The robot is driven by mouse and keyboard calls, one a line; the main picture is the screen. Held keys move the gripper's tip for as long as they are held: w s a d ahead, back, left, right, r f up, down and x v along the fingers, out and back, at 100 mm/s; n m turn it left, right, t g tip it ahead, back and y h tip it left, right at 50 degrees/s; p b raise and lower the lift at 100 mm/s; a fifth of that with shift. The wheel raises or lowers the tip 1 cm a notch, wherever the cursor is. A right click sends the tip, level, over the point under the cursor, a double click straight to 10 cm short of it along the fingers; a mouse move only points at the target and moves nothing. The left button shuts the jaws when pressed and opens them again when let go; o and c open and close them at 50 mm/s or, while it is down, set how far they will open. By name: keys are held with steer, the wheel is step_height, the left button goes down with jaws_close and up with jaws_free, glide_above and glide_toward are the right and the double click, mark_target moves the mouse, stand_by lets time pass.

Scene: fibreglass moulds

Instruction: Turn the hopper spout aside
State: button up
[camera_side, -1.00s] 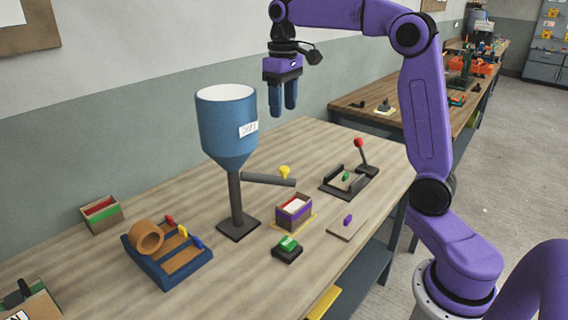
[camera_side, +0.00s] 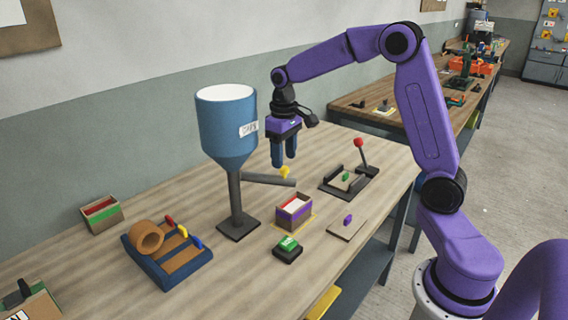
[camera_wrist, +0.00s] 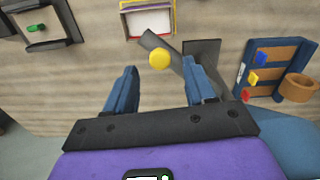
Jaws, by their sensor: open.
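The blue hopper (camera_side: 227,128) stands on a dark post and base on the wooden bench. Its grey spout (camera_side: 267,180) sticks out to the right from the post, with a yellow knob (camera_side: 284,172) on top. In the wrist view the spout (camera_wrist: 182,68) runs diagonally, and its yellow knob (camera_wrist: 159,59) shows beyond the fingers, between their lines. My gripper (camera_side: 284,163) is open and empty, with its blue fingers pointing down just above the knob. The wrist view shows the gripper (camera_wrist: 160,80) with its fingers apart. I cannot tell whether a finger touches the knob.
An open box (camera_side: 293,211) with white contents stands in front of the spout. A frame with a red-knobbed lever (camera_side: 360,145) is to the right. A green button block (camera_side: 287,247) and a blue tray (camera_side: 170,262) stand nearer. The bench front right is mostly clear.

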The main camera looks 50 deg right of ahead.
mark_target(284, 168)
steer(key=shift+f, duration=1.6)
jaws_close()
steer(key=shift+s+a, duration=0.1)
steer(key=s+a+m, duration=0.3)
steer(key=a+m, duration=1.1)
steer(key=a, duration=0.1)
steer(key=shift+s, duration=0.35)
steer(key=shift+r, duration=0.1)
